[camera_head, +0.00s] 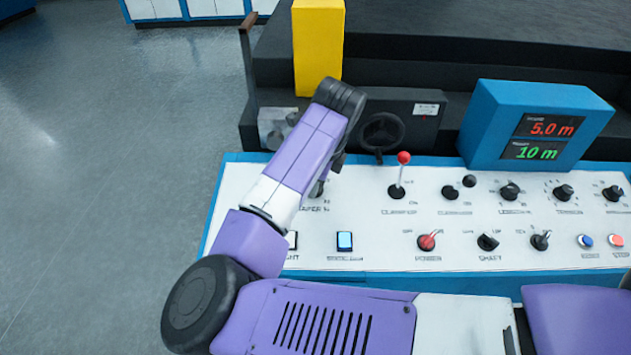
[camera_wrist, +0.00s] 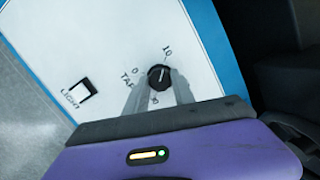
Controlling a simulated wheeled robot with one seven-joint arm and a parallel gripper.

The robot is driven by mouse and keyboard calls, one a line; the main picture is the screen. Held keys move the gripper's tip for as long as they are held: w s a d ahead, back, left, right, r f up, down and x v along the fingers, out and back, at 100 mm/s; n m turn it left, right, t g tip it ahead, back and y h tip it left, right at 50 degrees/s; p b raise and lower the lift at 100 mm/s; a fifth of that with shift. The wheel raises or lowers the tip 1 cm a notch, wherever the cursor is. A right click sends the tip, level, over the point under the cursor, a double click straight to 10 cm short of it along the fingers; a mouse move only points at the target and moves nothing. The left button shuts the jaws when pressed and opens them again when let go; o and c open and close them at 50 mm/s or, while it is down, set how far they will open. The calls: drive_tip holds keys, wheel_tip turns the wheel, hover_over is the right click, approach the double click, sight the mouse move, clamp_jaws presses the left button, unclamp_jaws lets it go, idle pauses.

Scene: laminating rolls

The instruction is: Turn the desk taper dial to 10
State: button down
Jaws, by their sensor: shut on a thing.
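The taper dial is a black round knob (camera_wrist: 158,75) on the white panel, with a small pale mark on its face. In the wrist view a "10" is printed above it, a "0" to its left and another, partly covered number below it. The mark seems to point upward, roughly toward the 10; its exact setting is too small to read. My gripper (camera_wrist: 160,82) is shut on the dial, with one grey finger on each side. In the head view my arm reaches down to the panel's left end and hides most of the dial.
A white LIGHT switch (camera_wrist: 82,91) lies left of my gripper. Right of my arm are a blue-lit button (camera_head: 344,241), a red-topped lever (camera_head: 403,160) and several black knobs. A blue display box (camera_head: 540,125) reads 5.0 m and 10 m. A yellow block (camera_head: 318,45) stands behind.

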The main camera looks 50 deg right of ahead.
drive_tip(key=c, duration=1.1)
unclamp_jaws()
drive_tip(key=shift+o, duration=0.2)
drive_tip(key=v, duration=0.8)
drive_tip(key=shift+b, duration=0.45)
